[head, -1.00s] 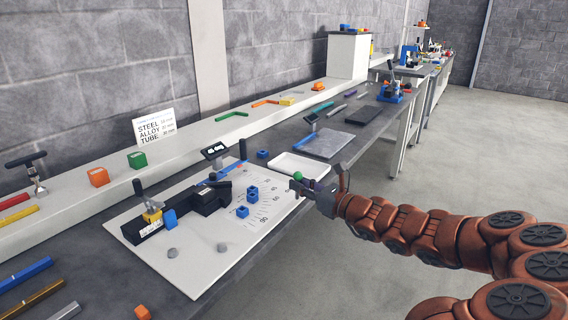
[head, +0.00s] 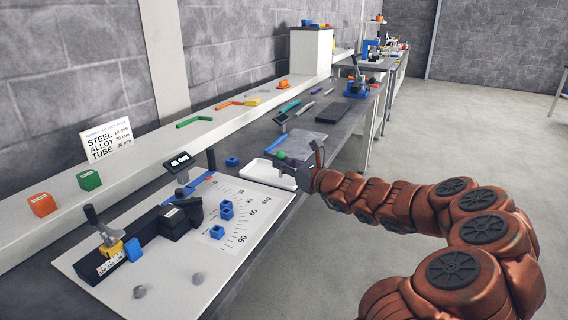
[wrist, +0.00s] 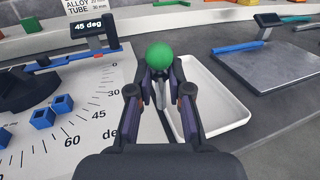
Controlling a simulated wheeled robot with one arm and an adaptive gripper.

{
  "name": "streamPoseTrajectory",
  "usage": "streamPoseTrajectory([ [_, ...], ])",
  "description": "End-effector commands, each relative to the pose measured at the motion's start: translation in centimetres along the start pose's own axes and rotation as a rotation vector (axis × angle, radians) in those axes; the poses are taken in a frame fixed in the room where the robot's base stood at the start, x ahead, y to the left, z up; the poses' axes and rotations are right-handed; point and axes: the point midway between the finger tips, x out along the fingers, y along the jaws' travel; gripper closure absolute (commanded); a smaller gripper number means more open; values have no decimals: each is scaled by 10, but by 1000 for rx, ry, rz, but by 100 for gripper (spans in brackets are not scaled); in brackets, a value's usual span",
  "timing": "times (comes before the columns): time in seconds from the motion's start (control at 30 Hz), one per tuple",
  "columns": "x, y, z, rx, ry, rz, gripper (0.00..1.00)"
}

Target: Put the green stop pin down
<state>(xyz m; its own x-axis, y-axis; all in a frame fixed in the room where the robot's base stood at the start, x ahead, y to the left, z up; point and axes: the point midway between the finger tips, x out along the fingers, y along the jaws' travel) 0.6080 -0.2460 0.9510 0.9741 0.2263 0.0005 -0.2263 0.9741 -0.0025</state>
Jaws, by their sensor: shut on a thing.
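The green stop pin has a round green head (wrist: 159,56) and a grey shank below it. My gripper (wrist: 160,98) is shut on the pin in the wrist view, with the head standing above the fingers. In the head view my gripper (head: 290,170) is at the bench's front edge, and the green head (head: 281,156) shows beside it. The pin is over the gap between the white angle board (wrist: 95,125) and the white tray (wrist: 232,112). I cannot tell how high its lower end is. The tray looks empty.
The angle board carries a black fixture (head: 165,220), several blue blocks (head: 217,231) and grey knobs. A display reading 45 deg (wrist: 88,27) stands behind it. A grey plate (wrist: 275,65) lies right of the tray. A raised shelf with loose parts runs behind.

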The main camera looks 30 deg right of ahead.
Motion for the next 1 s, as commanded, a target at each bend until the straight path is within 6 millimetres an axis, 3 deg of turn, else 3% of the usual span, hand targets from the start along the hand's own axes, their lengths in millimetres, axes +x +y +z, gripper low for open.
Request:
streamPoseTrajectory([
  [0.4,41,-48,-7,0,3,-3,100],
  [0.77,53,-59,-10,2,4,0,100],
  [1.0,52,-59,-42,5,1,0,100],
])
